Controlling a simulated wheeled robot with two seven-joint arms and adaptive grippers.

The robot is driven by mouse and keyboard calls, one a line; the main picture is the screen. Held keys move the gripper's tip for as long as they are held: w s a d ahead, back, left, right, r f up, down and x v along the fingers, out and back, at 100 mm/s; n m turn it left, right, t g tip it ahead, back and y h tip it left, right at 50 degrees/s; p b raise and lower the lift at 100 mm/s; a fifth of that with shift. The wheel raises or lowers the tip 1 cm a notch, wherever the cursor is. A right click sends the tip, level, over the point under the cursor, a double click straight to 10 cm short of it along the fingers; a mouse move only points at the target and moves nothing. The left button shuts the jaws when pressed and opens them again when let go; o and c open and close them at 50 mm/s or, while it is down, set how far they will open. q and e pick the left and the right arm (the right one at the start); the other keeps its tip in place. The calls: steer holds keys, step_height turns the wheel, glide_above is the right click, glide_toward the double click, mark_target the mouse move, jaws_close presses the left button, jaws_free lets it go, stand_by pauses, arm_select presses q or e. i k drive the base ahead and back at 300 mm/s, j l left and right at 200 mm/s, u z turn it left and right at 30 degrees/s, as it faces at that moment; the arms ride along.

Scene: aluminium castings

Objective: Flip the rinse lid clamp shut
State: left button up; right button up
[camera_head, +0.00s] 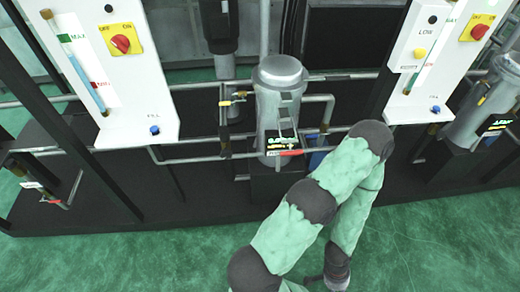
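A grey upright cylinder (269,118) with a rounded lid (280,70) stands in the middle of the head view. A narrow grey fitting (286,98) runs down its front below the lid; it may be the clamp, but whether it is open or shut is too small to tell. A red-handled lever (291,153) sits low on the cylinder's front, by a small lit display (279,142). My green-sleeved arm rises from the bottom and bends to the right of the cylinder. No gripper fingers can be made out.
White panels with gauges and red knobs stand left (121,72) and right (424,58). Grey pipes (200,160) run around the cylinder over a black base (205,205). Another grey cylinder (476,112) stands at the right. Green floor (130,262) in front is clear.

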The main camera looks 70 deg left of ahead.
mark_target(289, 142)
steer(key=u, duration=1.9)
steer(key=k+j, duration=0.05)
